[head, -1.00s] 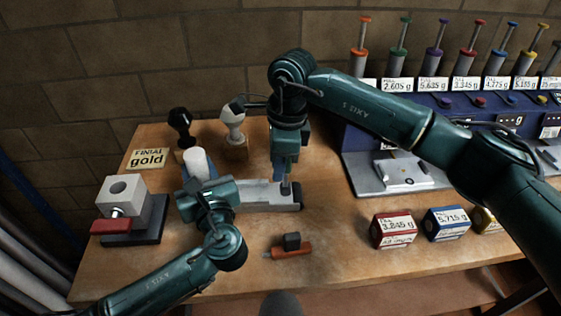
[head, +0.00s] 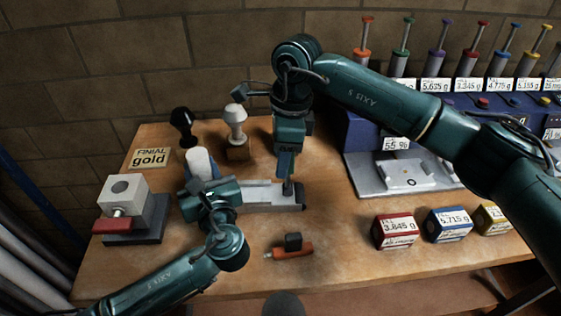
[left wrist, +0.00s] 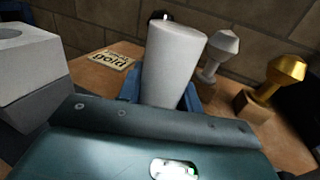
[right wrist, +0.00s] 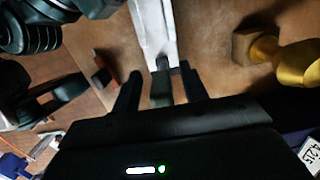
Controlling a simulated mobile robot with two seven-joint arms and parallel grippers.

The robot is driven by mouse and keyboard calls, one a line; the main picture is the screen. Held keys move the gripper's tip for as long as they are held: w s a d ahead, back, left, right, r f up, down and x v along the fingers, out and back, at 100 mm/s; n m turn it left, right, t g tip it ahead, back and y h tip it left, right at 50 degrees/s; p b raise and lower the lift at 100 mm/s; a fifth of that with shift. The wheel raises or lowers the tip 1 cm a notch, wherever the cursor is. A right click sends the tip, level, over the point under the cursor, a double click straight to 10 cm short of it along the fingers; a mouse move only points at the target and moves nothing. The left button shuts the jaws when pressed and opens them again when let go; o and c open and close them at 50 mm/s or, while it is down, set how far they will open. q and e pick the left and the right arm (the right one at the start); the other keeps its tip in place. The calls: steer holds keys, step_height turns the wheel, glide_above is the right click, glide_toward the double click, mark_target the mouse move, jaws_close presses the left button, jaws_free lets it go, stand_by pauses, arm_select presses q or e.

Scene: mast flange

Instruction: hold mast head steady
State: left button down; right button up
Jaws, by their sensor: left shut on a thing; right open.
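A white cylinder, seemingly the mast head, (head: 200,163) stands near the left end of a pale grey bar (head: 262,193) on the bench. In the left wrist view the cylinder (left wrist: 174,62) rises upright between blue jaws. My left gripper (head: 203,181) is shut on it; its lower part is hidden. My right gripper (head: 287,190) points down at the bar's right end, near a dark block there. In the right wrist view its two dark fingers (right wrist: 158,90) are apart, with a small dark green piece between them; I cannot tell whether they touch it.
A grey block vise with a red handle (head: 113,225) stands at the left. White (head: 236,120) and black (head: 183,125) finials stand behind; a gold one (left wrist: 284,75) shows in the left wrist view. An orange tool (head: 290,248) lies in front. A scale (head: 400,175) and labelled boxes are right.

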steer(key=r, duration=0.6)
steer(key=d+r, duration=0.1)
steer(key=r, duration=0.2)
steer(key=shift+r, duration=0.3)
arm_select(q)
steer(key=c, duration=0.9)
jaws_free()
steer(key=shift+o, duration=0.2)
